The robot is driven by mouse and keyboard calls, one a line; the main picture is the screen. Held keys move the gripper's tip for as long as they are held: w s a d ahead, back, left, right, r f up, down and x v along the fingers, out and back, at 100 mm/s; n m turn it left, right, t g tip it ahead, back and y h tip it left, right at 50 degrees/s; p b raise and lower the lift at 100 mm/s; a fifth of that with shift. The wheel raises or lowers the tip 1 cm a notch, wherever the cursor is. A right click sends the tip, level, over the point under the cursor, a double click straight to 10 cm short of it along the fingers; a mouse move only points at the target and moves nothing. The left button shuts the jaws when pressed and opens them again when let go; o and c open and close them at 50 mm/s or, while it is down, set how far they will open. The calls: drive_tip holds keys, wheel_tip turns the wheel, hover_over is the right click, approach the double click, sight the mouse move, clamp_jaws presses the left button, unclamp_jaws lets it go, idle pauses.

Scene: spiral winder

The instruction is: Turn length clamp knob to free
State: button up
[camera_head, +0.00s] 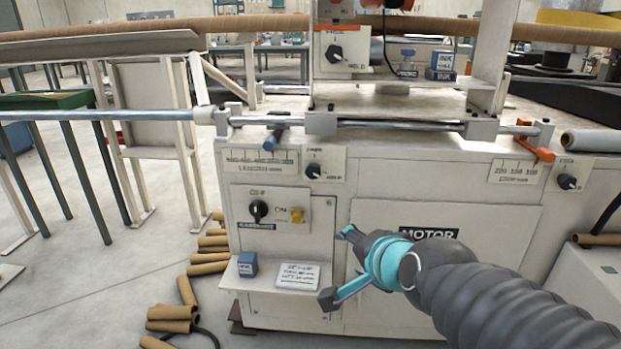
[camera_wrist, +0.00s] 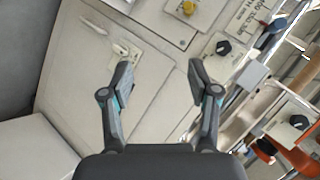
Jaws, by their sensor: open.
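Several black knobs sit on the pale winder, and their small labels are too blurred to show which is the length clamp knob. One black knob (camera_head: 313,171) is beside the left scale plate, with a pointer line on its plate. Another black knob (camera_head: 567,182) is beside the right scale plate. My gripper (camera_head: 338,265) is open and empty in front of the cabinet, below and right of the left knob. In the wrist view, the open fingers (camera_wrist: 160,72) have nothing between them. A black knob (camera_wrist: 223,47) shows beyond the right finger.
A black switch (camera_head: 258,211) and a yellow knob (camera_head: 296,214) share a lower panel. Another knob (camera_head: 335,53) is on the upper box. A shelf (camera_head: 262,280) holds a blue box (camera_head: 247,264). Orange lever (camera_head: 535,150) and rail (camera_head: 400,123) project above.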

drive_tip(key=w+a+r+m+t+b, duration=0.25)
drive_tip(key=w+a+m, duration=0.4)
drive_tip(key=m, duration=0.35)
drive_tip(key=m+t+h, duration=0.4)
drive_tip(key=m+t, duration=0.1)
drive_tip(key=m, duration=1.1)
approach(313, 174)
drive_tip(key=w, duration=1)
drive_tip(key=shift+w+r, duration=0.1)
drive_tip(key=shift+w, duration=0.1)
clamp_jaws()
